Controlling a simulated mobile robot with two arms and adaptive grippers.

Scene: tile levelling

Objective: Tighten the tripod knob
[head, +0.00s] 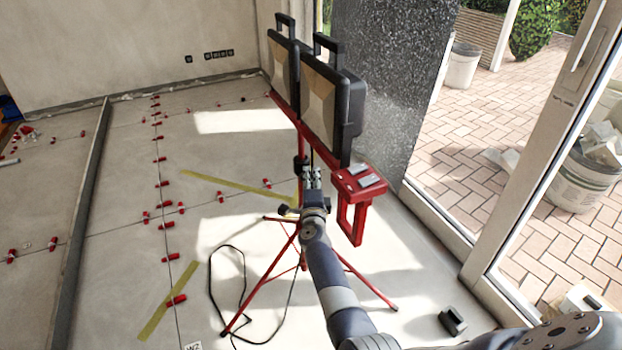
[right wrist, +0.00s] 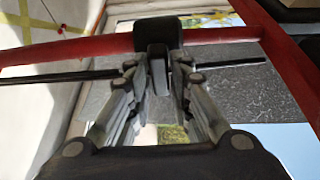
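The tripod (head: 369,281) is red with thin splayed legs, and it stands on the tiled floor. Its red crossbar (head: 287,110) carries two black work lights (head: 332,105). My right gripper (head: 312,178) is at the tripod's upper post, below the crossbar. In the right wrist view, the black tripod knob (right wrist: 159,36) lies ahead, and its narrow part sits between the fingertips (right wrist: 160,75). Both fingers appear to press against it. In the head view the gripper and arm mostly hide the knob. My left gripper is in neither view.
A black cable (head: 211,285) loops on the floor left of the legs. A small black block (head: 453,321) lies at the lower right. Red levelling clips (head: 168,225) line the tile joints. A glass door stands right.

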